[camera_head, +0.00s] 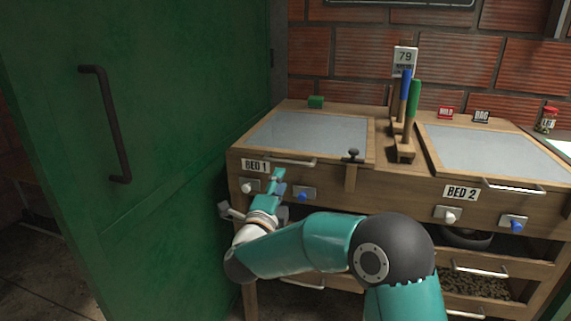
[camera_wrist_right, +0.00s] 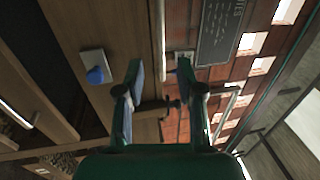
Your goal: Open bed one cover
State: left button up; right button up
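The bed one cover (camera_head: 310,132) is a greyish clear panel in a wooden frame, lying closed on the bench beside the green door. A pale bar handle (camera_head: 292,162) runs along its front edge, above the BED 1 label (camera_head: 256,166). A black-knobbed latch (camera_head: 353,156) stands at the front right corner of the cover. My right gripper (camera_head: 277,180) is just in front of and below the handle, near the label. In the right wrist view the right gripper (camera_wrist_right: 158,74) has its fingers apart with nothing clearly gripped. My left gripper is not in view.
The green door (camera_head: 170,150) with a dark handle stands close on the left. White (camera_head: 249,186) and blue (camera_head: 303,193) knobs sit below bed one. Blue- and green-handled tools (camera_head: 409,100) stand between the beds. The bed two cover (camera_head: 490,150) is to the right.

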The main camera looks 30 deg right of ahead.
aim_at(287, 163)
jog(key=x, duration=0.8)
jog(key=shift+w+d, duration=0.1)
jog(key=shift+w, duration=0.05)
grip_shut()
